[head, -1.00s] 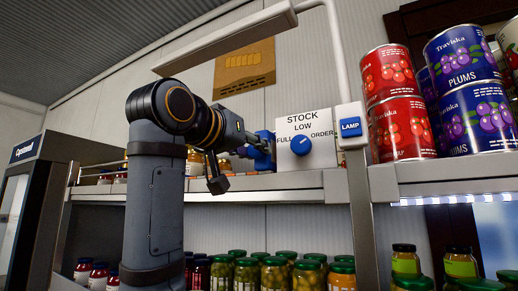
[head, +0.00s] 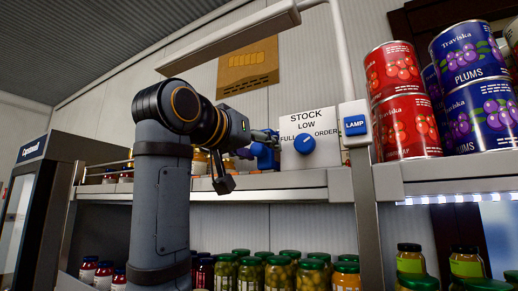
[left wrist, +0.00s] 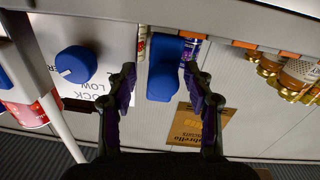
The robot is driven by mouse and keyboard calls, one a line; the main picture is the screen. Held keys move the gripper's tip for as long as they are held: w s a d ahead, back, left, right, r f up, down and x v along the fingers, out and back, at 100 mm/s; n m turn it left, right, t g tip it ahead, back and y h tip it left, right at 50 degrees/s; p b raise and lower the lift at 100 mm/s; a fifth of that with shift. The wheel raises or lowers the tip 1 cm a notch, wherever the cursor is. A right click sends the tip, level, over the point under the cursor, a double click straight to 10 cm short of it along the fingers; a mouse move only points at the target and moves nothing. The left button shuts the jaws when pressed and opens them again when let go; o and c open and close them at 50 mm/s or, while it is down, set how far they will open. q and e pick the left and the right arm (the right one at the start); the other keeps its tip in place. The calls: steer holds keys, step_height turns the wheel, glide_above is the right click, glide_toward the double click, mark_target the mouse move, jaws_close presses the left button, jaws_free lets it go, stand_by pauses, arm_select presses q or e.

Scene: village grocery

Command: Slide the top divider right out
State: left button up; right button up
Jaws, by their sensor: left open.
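A blue block-shaped handle (head: 265,155), which looks like the divider's grip, stands at the front of the upper shelf, left of the white stock panel. My left gripper (head: 256,147) is at this handle, its jaws open. In the left wrist view the blue handle (left wrist: 165,75) lies between the two spread fingers (left wrist: 160,88), with a gap on each side. The divider's body behind the handle is hidden. My right gripper is not in view.
The stock panel (head: 326,128) with a blue knob (head: 304,144) is close right of the handle, then a lamp switch (head: 355,125). Red cans (head: 408,127) and plum cans (head: 483,119) stand right. Jars (head: 250,272) fill the lower shelf.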

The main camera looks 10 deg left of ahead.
arm_select(q)
steer(key=v, duration=1.2)
